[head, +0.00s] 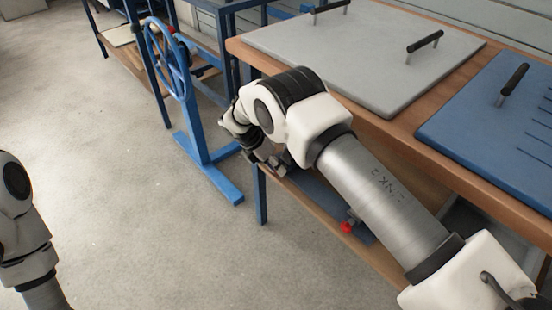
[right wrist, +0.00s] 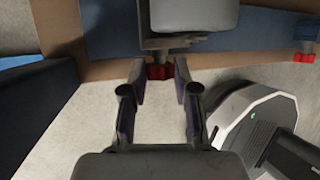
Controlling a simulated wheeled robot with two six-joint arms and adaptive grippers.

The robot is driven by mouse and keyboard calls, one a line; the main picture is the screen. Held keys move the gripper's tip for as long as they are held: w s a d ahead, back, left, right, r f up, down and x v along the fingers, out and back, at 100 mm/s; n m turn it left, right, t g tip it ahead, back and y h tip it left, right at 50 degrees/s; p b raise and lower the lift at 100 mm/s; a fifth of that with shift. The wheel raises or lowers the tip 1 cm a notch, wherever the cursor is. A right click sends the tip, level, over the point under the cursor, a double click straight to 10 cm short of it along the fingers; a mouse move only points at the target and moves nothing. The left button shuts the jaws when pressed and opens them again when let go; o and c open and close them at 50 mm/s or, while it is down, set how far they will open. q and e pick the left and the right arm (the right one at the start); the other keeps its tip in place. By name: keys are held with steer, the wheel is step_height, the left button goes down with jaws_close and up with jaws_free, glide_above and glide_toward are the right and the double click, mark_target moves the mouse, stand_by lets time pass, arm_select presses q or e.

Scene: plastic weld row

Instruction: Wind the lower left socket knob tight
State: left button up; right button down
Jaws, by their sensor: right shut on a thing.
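A red socket knob (right wrist: 160,72) sits under the front edge of the lower shelf. It lies between the fingertips of my right gripper (right wrist: 160,76), which is shut on it. In the head view my right gripper (head: 268,161) reaches the lower shelf's left end, and my forearm and wrist hide the held knob there. A second red knob (head: 346,227) is further right along the same shelf, free of any gripper. It also shows at the right edge of the right wrist view (right wrist: 304,57). My left arm shows at the left edge, but its gripper is out of view.
A blue stand with a handwheel (head: 180,65) is left of the bench, close to my right wrist. The wooden bench top (head: 390,128) above the shelf bears a grey plate (head: 370,60) and a blue plate (head: 490,120) with black handles. The floor at left is clear.

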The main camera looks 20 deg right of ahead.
stand_by(0.3)
steer(key=c, duration=0.9)
jaws_free()
steer(key=shift+o, duration=0.2)
step_height(320, 180, up, 10)
